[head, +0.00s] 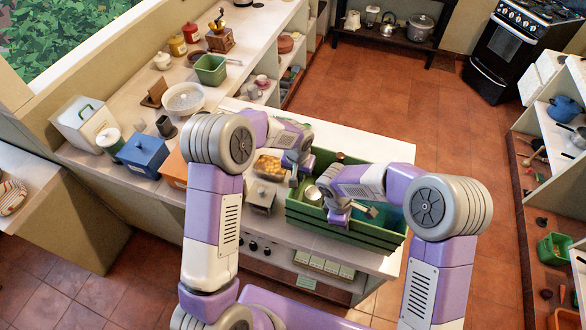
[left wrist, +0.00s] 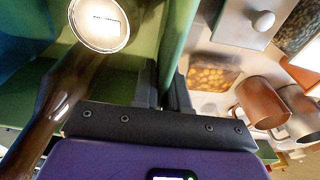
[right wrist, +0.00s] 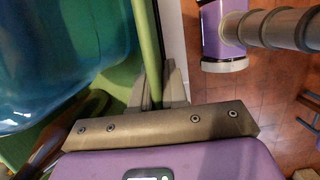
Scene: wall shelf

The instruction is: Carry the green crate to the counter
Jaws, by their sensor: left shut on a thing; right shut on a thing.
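The green crate (head: 345,228) is over the right part of the white-topped counter (head: 385,150); I cannot tell whether it touches the top. My left gripper (head: 293,181) is shut on its left wall, which shows between the fingers in the left wrist view (left wrist: 172,50). My right gripper (head: 371,211) is shut on a crate wall near the right end, seen in the right wrist view (right wrist: 147,45). Inside the crate are a can with a pale lid (left wrist: 100,24), a dark bottle (left wrist: 62,105) and a blue translucent thing (right wrist: 60,50). My right arm hides part of the crate.
Left of the crate are a grey lidded canister (head: 261,197) and a tray of orange food (head: 268,165). A blue box (head: 143,154), a white bowl (head: 184,98) and a small green bin (head: 210,69) stand on the long left counter. Tiled floor (head: 440,130) is open at the right.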

